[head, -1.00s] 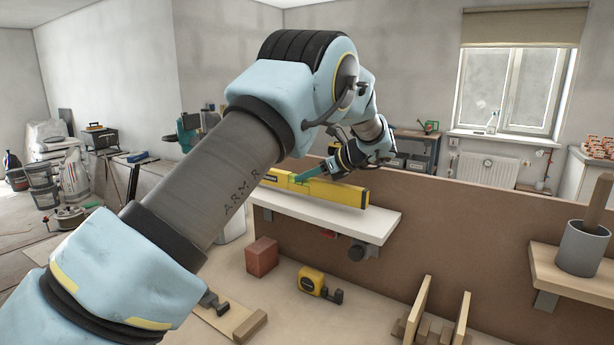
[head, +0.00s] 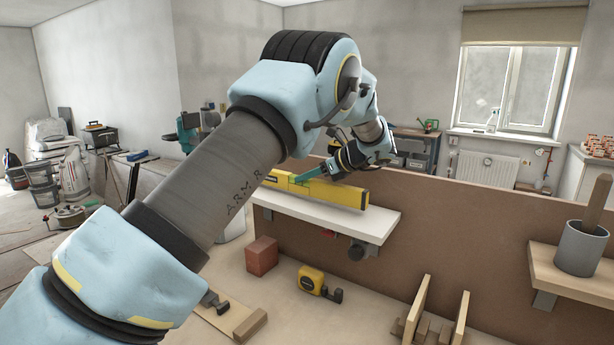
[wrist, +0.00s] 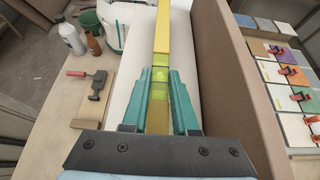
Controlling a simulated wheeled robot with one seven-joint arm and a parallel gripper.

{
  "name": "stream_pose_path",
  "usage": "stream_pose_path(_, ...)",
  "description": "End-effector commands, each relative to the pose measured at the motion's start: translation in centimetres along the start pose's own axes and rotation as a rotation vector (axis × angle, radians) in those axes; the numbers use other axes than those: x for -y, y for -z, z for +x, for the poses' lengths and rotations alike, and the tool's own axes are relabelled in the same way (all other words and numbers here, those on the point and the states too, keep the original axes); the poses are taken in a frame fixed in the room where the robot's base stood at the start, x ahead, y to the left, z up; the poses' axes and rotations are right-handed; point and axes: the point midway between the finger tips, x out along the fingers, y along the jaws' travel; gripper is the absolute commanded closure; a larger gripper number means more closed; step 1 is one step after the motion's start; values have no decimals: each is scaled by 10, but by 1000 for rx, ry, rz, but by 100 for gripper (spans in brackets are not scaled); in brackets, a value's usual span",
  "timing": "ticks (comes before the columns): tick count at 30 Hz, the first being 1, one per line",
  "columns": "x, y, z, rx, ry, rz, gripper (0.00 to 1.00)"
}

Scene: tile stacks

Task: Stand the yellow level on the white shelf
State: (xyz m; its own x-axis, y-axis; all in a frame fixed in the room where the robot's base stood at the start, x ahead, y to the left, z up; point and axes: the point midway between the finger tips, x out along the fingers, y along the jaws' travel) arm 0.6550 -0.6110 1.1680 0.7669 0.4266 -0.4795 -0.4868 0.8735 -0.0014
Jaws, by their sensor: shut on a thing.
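The yellow level (head: 340,193) is a long bar lying lengthwise along the white shelf (head: 330,223), on its narrow edge. Its underside looks to be at the shelf top, but I cannot tell whether it fully rests there. My gripper (head: 310,176) is shut on the level near its middle. In the wrist view the teal fingers of my gripper (wrist: 172,105) clasp both sides of the level (wrist: 161,50), with the white shelf (wrist: 134,60) below. My arm hides the left part of the level and shelf in the head view.
A brown panel (head: 470,221) stands behind the shelf. Below are a red block (head: 262,256), a yellow tape measure (head: 312,280) and a wooden rack (head: 430,318). At right a wooden shelf (head: 560,272) holds a grey cup (head: 582,248). Bottles (wrist: 70,38) stand left in the wrist view.

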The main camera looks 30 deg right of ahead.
Motion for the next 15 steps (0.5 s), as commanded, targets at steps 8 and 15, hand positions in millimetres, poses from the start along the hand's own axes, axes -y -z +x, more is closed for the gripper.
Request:
stream_pose_path(8,0,4,2,1,0,0,100)
stream_pose_path(15,0,8,5,1,0,0,100)
